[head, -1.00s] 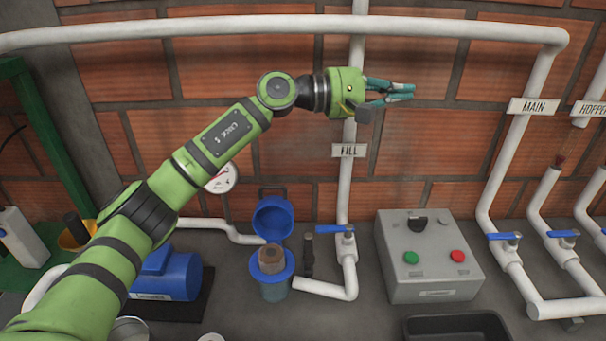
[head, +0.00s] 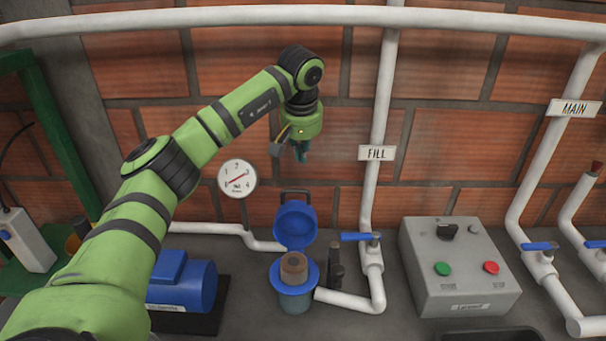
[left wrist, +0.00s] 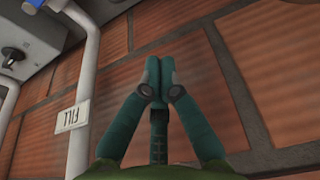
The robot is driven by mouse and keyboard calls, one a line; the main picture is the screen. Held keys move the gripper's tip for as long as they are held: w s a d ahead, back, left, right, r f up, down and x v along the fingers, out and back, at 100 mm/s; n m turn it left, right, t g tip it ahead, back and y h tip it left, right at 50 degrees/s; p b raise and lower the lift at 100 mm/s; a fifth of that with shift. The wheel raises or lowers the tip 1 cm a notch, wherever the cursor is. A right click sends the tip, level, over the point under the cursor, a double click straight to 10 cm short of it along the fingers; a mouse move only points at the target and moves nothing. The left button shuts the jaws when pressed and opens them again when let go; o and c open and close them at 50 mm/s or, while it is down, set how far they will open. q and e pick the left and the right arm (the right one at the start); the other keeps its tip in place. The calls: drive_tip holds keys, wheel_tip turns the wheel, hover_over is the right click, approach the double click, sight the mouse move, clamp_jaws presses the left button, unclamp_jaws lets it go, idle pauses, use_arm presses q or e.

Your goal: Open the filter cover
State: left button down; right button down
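The blue filter cover (head: 296,225) is swung up and stands tilted back behind the filter housing (head: 296,299), with a dark handle at its top. The housing has a blue rim, and a brown filter cartridge (head: 293,267) shows uncovered in its opening. My left gripper (head: 301,154) points down in front of the brick wall, above the cover and apart from it. In the left wrist view its teal fingers (left wrist: 159,72) meet at the tips, with nothing between them. My right gripper is in neither view.
A gauge (head: 237,179) stands left of the cover, and a blue pump (head: 181,284) is at lower left. The FILL pipe (head: 380,120) with a blue-handled valve (head: 362,237) rises to the right. A grey control box (head: 459,266) stands farther right.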

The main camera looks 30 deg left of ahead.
use_arm(q)
drive_tip(key=f+p, duration=0.1)
drive_tip(key=s+f+p, duration=0.1)
drive_tip(key=f, duration=0.1)
drive_tip(key=s+d+f+p, duration=0.1)
drive_tip(key=f, duration=0.1)
idle(0.3)
drive_tip(key=shift+d, duration=0.1)
